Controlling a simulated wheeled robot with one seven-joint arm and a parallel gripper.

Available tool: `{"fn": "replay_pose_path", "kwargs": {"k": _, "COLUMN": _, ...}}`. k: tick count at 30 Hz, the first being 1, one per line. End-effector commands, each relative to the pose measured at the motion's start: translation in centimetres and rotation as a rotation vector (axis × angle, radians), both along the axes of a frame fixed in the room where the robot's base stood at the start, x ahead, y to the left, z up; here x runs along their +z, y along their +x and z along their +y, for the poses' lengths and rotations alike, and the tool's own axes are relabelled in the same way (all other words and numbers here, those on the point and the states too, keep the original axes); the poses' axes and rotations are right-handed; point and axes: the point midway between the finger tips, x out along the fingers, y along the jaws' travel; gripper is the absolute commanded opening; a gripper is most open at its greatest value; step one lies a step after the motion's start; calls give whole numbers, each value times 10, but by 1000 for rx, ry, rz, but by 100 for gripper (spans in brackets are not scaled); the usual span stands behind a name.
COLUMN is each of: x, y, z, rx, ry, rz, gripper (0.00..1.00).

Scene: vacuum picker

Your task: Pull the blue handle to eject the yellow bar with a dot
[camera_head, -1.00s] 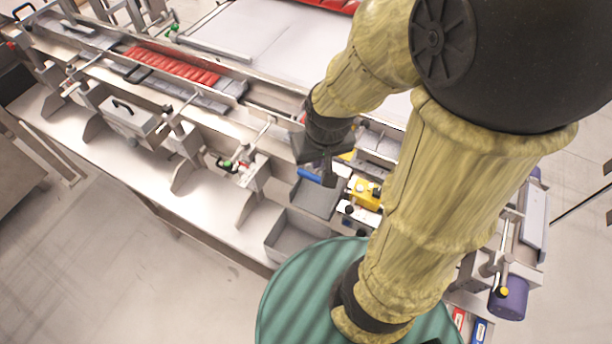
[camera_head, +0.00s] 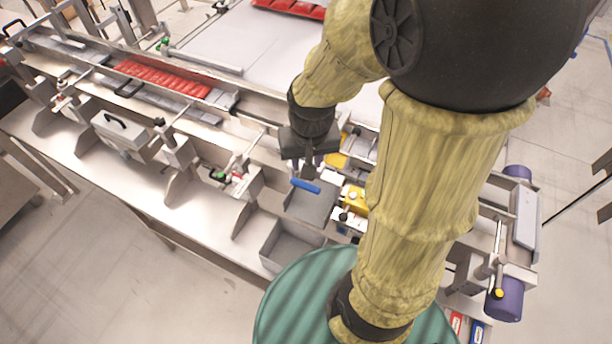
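The blue handle (camera_head: 305,186) is a short bar at the back edge of a grey plate, in the middle of the view. My gripper (camera_head: 309,168) points down just behind the handle, close to its right half. The fingers are dark and small here, so their opening and any contact with the handle are unclear. A yellow piece (camera_head: 337,160) shows just right of my gripper, partly hidden by it. I cannot make out a dot on it.
A yellow box with a white button (camera_head: 356,199) stands right of the plate. An open grey bin (camera_head: 291,246) sits in front. A red segmented strip (camera_head: 160,78) lies on the conveyor at the left. My arm hides much of the right side.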

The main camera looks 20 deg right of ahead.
Motion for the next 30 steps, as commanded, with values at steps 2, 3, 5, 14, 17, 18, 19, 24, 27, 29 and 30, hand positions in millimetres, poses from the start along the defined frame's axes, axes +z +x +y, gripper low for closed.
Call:
{"fn": "replay_pose_path", "kwargs": {"k": 2, "x": 8, "y": 17, "z": 2, "rx": -98, "ry": 1, "rz": 49, "gripper": 33}}
{"fn": "replay_pose_path", "kwargs": {"k": 3, "x": 12, "y": 25, "z": 2, "rx": -160, "ry": -1, "rz": 77, "gripper": 33}}
{"fn": "replay_pose_path", "kwargs": {"k": 5, "x": 18, "y": 37, "z": 3, "rx": -259, "ry": -14, "rz": 120, "gripper": 33}}
{"fn": "replay_pose_path", "kwargs": {"k": 14, "x": 41, "y": 74, "z": 4, "rx": -633, "ry": -111, "rz": 237, "gripper": 33}}
{"fn": "replay_pose_path", "kwargs": {"k": 17, "x": 43, "y": 75, "z": 4, "rx": -658, "ry": -120, "rz": 243, "gripper": 33}}
{"fn": "replay_pose_path", "kwargs": {"k": 18, "x": 43, "y": 75, "z": 4, "rx": -659, "ry": -120, "rz": 243, "gripper": 33}}
{"fn": "replay_pose_path", "kwargs": {"k": 19, "x": 43, "y": 75, "z": 4, "rx": -659, "ry": -120, "rz": 243, "gripper": 33}}
{"fn": "replay_pose_path", "kwargs": {"k": 24, "x": 42, "y": 75, "z": 4, "rx": -658, "ry": -118, "rz": 241, "gripper": 33}}
{"fn": "replay_pose_path", "kwargs": {"k": 27, "x": 40, "y": 74, "z": 3, "rx": -657, "ry": -118, "rz": 242, "gripper": 33}}
{"fn": "replay_pose_path", "kwargs": {"k": 29, "x": 36, "y": 74, "z": 3, "rx": -657, "ry": -119, "rz": 243, "gripper": 33}}
{"fn": "replay_pose_path", "kwargs": {"k": 30, "x": 33, "y": 73, "z": 2, "rx": -657, "ry": -120, "rz": 246, "gripper": 33}}
